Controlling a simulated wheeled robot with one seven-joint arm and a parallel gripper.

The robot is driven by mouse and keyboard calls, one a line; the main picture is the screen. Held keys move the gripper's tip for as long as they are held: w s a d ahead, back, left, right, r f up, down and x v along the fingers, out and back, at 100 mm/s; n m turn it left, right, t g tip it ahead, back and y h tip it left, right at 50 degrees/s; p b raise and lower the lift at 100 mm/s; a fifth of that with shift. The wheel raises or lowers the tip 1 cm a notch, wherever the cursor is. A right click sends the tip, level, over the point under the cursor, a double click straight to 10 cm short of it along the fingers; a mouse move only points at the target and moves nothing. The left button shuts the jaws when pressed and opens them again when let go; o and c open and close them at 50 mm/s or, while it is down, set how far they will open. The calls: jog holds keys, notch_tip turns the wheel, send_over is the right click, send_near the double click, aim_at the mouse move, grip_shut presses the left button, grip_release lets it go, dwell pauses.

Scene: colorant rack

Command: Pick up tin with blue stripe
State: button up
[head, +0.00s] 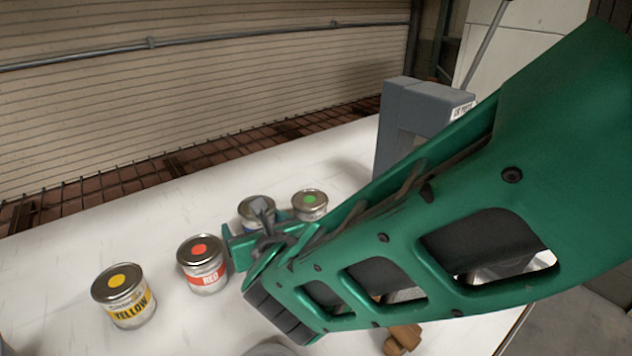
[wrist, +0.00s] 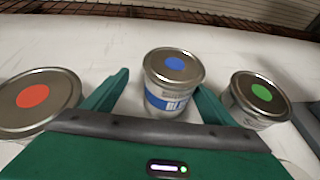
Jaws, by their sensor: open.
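The tin with the blue stripe (wrist: 168,97) stands upright on the white table. It has a blue dot on its lid and a blue band around its side. In the wrist view it sits ahead of my open gripper (wrist: 160,90), with one green finger to each side of its near part. In the head view the blue tin (head: 256,205) is largely hidden behind my gripper (head: 252,240). I cannot tell whether the fingers touch it.
The red tin (head: 203,264) and yellow tin (head: 125,297) stand to the left. The green-dotted tin (head: 310,204) stands close on the right. A brown object (head: 402,338) lies near the front. The white table (head: 60,250) is clear at far left.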

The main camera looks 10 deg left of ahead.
jog(key=c, duration=1.3)
jog(key=shift+r, duration=0.25)
jog(key=shift+r, duration=1.9)
jog(key=s+d+r, duration=0.3)
jog(key=s+r, duration=0.3)
jog(key=s, duration=0.5)
jog(key=shift+d+r, duration=0.3)
jog(key=shift+r, duration=0.05)
